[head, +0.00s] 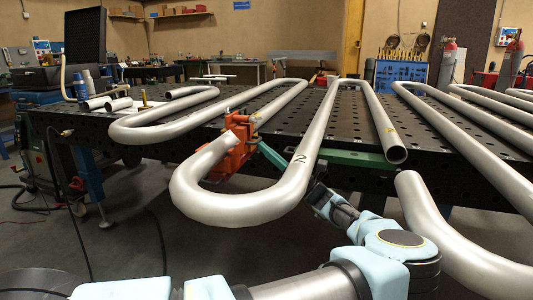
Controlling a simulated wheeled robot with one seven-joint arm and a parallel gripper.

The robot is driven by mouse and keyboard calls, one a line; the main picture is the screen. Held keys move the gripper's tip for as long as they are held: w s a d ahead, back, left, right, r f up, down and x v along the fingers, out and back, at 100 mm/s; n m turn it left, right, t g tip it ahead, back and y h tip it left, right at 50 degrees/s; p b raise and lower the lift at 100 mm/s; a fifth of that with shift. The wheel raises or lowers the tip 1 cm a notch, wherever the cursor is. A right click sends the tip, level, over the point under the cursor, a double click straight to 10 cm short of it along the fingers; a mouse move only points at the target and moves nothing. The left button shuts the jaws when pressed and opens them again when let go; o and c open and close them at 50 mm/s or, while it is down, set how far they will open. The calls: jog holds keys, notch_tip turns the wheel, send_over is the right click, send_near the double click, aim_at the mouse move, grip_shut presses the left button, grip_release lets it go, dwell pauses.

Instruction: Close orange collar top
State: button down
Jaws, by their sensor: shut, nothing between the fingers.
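The orange collar (237,142) sits in the head view at the near edge of the perforated table. The pipe's bend covers part of the collar's lower body. Whether its top is open or shut I cannot tell.
Several bent grey pipes lie across the black perforated table (340,118). Another bent pipe (450,240) hangs at right, close to my arm.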

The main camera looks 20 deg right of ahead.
jog(key=b+v, duration=0.2)
jog(key=v, duration=0.8)
jog(key=shift+s+d+f+b, duration=0.2)
jog(key=shift+s+f+b, duration=0.05)
jog(key=shift+b, duration=0.15)
